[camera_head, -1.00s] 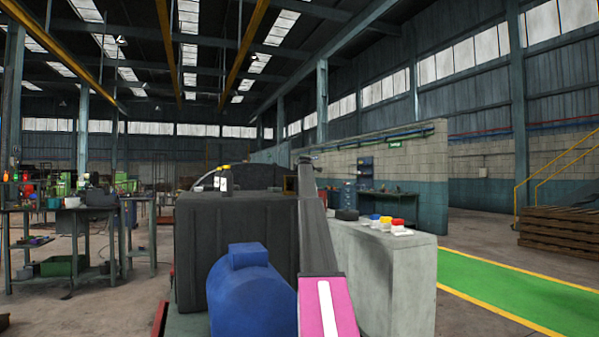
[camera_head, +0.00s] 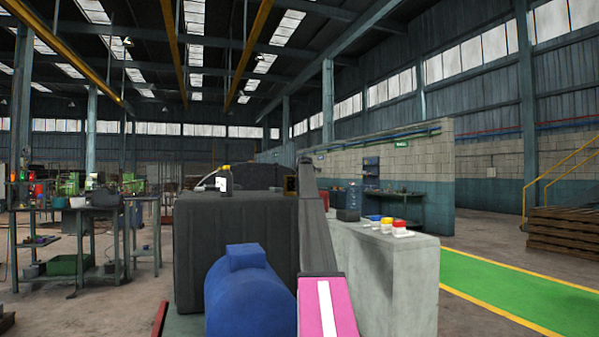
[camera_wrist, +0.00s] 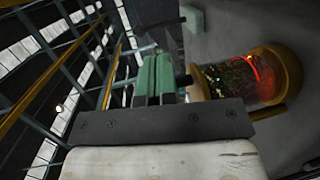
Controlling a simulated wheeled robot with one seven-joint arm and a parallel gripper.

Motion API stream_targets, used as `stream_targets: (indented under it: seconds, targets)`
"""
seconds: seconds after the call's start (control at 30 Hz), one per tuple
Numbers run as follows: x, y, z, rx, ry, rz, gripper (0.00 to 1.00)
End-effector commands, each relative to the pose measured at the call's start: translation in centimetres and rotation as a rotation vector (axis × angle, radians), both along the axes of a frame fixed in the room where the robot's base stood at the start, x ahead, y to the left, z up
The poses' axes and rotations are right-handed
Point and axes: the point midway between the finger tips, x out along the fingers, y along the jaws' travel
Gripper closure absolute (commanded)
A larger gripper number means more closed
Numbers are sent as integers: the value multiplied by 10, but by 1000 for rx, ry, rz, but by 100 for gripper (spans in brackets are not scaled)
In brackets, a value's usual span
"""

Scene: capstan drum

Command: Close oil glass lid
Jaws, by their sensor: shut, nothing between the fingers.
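In the wrist view, my gripper (camera_wrist: 153,80) shows its green finger pads pressed together, with nothing held between them. Right of the fingers is the oil glass (camera_wrist: 232,78), a clear cylinder with brass-coloured ends and a red glow inside. The fingers are close to its left end; whether they touch it is unclear. Its lid cannot be told apart clearly. My gripper is not discernible there.
A large black housing (camera_head: 235,250) stands ahead with a blue motor (camera_head: 245,295) before it. A bottle with a yellow cap (camera_head: 224,182) shows above the housing. A concrete block (camera_head: 395,280) with coloured buttons (camera_head: 385,224) is at right. Green floor (camera_head: 520,295) lies clear beyond.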

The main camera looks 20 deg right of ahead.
Motion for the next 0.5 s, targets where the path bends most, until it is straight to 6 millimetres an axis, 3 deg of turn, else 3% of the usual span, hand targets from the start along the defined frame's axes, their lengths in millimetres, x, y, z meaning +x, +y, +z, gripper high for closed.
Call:
stream_targets:
  seconds: [0.5]
  targets:
    - [8, 0, 0, 2, 1, 133, 100]
